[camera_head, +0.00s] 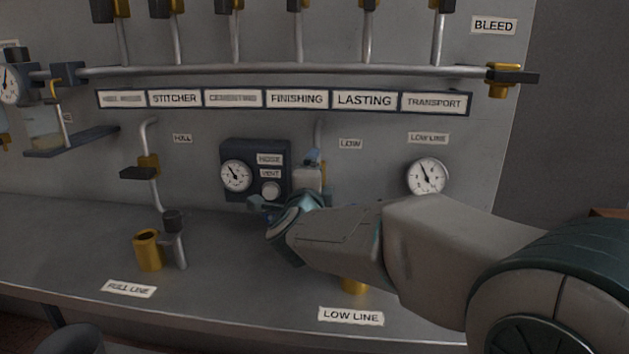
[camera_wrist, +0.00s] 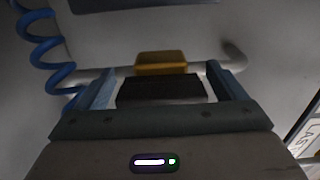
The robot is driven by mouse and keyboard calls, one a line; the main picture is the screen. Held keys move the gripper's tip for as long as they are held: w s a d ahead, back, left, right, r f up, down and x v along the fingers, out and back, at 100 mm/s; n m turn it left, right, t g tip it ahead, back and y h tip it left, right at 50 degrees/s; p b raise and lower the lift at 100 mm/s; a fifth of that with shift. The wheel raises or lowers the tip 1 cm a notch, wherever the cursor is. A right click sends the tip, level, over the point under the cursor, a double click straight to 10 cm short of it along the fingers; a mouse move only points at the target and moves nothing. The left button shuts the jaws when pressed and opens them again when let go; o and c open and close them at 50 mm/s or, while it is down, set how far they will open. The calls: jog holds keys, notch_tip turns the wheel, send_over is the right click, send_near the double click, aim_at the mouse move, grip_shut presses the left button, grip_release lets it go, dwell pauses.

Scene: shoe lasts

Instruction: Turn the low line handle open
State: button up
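The low line handle is a black block (camera_wrist: 160,90) in the wrist view, in front of a brass valve body (camera_wrist: 161,62) on a grey pipe (camera_wrist: 232,60). My gripper (camera_wrist: 161,72) has one finger on each side of the black handle, spread apart; any contact is hard to make out. In the head view, my gripper (camera_head: 290,184) is at the panel below the "LOW" label (camera_head: 350,143). The low line gauge (camera_head: 426,177) is to the right.
The full line valve with its black handle (camera_head: 138,173) is to the left. A dark noise/vent box (camera_head: 237,152) sits beside my gripper. A brass cup (camera_head: 354,285) stands below my arm on the bench. A blue coiled hose (camera_wrist: 48,50) hangs left in the wrist view.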

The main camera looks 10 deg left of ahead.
jog(key=s+p, duration=0.1)
jog(key=s, duration=1.2)
jog(key=shift+s, duration=0.4)
